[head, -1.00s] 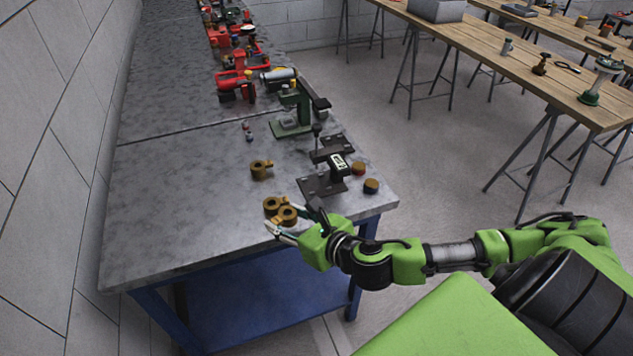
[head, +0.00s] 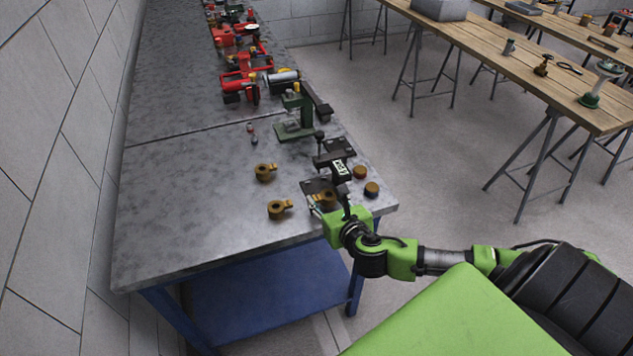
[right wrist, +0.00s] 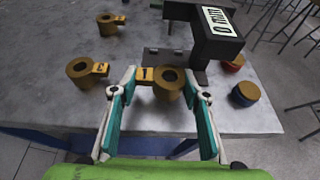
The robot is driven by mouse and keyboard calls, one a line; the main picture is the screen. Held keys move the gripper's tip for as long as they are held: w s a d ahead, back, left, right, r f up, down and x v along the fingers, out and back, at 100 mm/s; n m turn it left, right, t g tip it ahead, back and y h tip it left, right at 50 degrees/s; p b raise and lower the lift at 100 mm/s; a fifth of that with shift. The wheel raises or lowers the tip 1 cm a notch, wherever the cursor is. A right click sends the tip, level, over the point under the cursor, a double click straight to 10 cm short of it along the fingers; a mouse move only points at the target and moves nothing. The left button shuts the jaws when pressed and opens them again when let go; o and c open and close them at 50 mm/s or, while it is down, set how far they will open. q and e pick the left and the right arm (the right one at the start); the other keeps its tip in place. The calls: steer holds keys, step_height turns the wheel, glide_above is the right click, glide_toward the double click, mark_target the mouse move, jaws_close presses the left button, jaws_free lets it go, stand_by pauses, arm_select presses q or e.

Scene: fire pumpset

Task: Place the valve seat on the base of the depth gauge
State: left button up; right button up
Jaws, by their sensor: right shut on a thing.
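My right gripper (head: 335,209) is shut on a brass, ring-shaped valve seat (head: 326,199) with a side tab. In the right wrist view the held valve seat (right wrist: 170,83) sits between the teal fingers (right wrist: 162,86), its tab marked 1 pointing left. The black depth gauge (head: 338,168) stands just beyond, its display reading 0 mm in the right wrist view (right wrist: 217,20). Its dark flat base (head: 312,186) lies beside and behind the held seat. I cannot tell whether the seat touches it. Two similar brass seats (head: 277,209) (head: 265,172) lie on the bench to the left.
Two round brown-topped pieces, one red-sided (head: 359,172) and one blue-sided (head: 371,189), stand right of the gauge near the bench edge. A green stand (head: 300,122) and red parts (head: 238,85) are farther back. The left of the grey bench (head: 175,225) is clear.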

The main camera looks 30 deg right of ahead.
mark_target(317, 192)
steer(key=w, duration=0.2)
steer(key=w+d, duration=0.1)
steer(key=w, duration=0.1)
steer(key=shift+w+r+p, duration=0.1)
steer(key=shift+r+p, duration=0.05)
steer(key=shift+p, duration=0.15)
steer(key=w, duration=0.2)
steer(key=shift+w+d, duration=0.3)
steer(key=shift+d, duration=0.05)
steer(key=shift+f+p, duration=0.3)
steer(key=shift+f, duration=0.55)
steer(key=shift+f, duration=0.1)
steer(key=o, duration=1)
steer(key=shift+f, duration=0.1)
steer(key=shift+o, duration=0.2)
steer(key=v, duration=1.2)
steer(key=shift+a+b, duration=0.1)
steer(key=shift+b, duration=0.3)
